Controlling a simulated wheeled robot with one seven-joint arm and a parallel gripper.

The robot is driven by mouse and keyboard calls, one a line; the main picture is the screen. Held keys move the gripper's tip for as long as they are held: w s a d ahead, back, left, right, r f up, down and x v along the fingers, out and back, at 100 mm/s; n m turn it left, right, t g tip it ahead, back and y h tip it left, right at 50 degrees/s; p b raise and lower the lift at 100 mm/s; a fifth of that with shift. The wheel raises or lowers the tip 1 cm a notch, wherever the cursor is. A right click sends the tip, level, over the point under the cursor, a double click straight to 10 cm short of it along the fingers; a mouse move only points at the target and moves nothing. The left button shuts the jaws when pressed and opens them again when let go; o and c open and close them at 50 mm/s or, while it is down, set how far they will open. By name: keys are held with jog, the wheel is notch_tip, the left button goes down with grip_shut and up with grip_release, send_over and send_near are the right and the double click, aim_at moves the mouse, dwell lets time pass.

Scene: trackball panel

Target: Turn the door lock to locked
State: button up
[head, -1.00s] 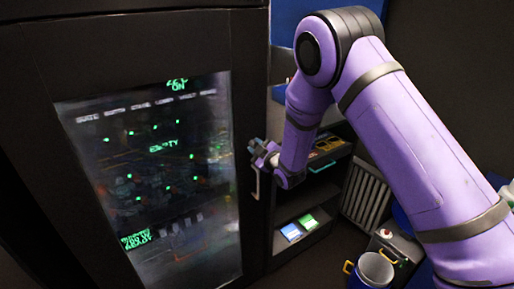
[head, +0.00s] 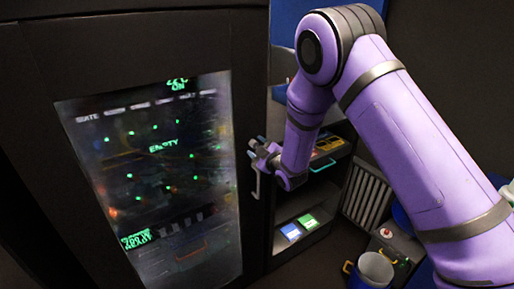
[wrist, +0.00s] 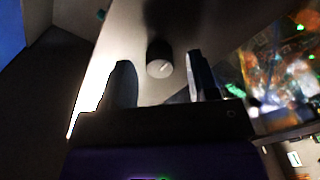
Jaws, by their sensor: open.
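The door lock is a dark round knob (wrist: 160,58) on the door frame, with a pale line across its light end face. In the wrist view it appears between my two dark fingers, with gaps on both sides; I cannot tell how far in front of the fingertips it is. In the head view the knob is hidden or too small to make out. Lock markings are not readable.
The glass panel shows green lit text and dots. My purple arm spans the right side.

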jog(key=v, duration=1)
jog(key=s+d+r+m+g+h, duration=0.25)
jog(key=d+r+m+h, duration=0.2)
jog(key=d+r, duration=0.55)
jog(key=s+d+r+m+g+h, duration=0.1)
jog(key=s+d+r+m+h, duration=0.3)
jog(key=d+r, duration=0.5)
jog(key=s+d+r+m+g, duration=0.2)
jog(key=s+r, duration=0.1)
jog(key=s, duration=0.6)
jog(key=s+d+r+m+g+h, duration=0.1)
jog(key=s+d+r+m+g, duration=0.1)
jog(key=s, duration=0.8)
jog(key=s+d+r+m+g, duration=0.2)
jog(key=s+d+r+m, duration=0.1)
jog(key=s, duration=0.7)
jog(key=shift+s+r, duration=0.25)
jog(key=shift+r, duration=0.05)
